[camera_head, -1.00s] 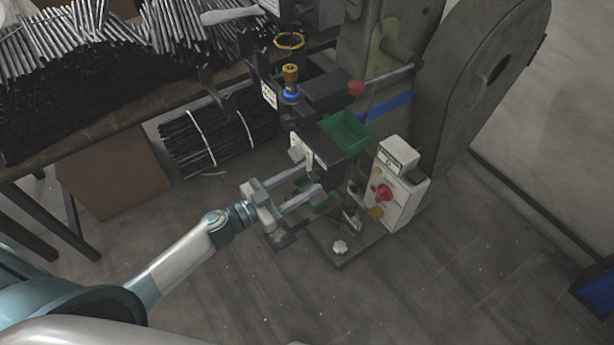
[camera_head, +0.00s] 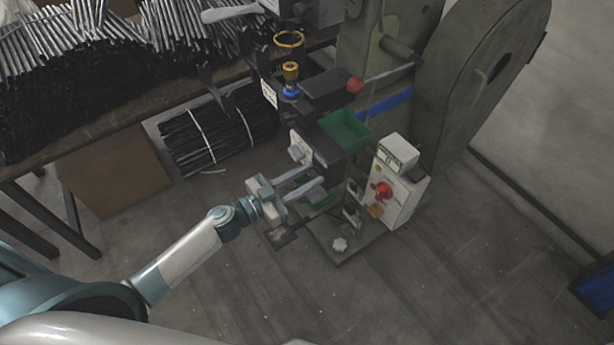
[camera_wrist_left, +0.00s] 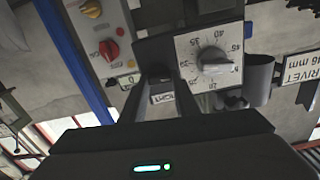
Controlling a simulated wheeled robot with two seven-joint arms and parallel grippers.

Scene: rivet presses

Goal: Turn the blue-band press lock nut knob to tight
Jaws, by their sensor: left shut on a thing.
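The blue-band press (camera_head: 385,105) stands right of centre in the head view, with a blue stripe on its grey-green column. A small white label shows between the fingers; I cannot tell the knob's angle.
A white control box (camera_head: 400,195) with a red knob (camera_head: 383,190) stands right of the gripper. A red-ball lever (camera_head: 355,86) sticks out higher up. Bundled black rods (camera_head: 205,140) lie at left. Floor in front is clear.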

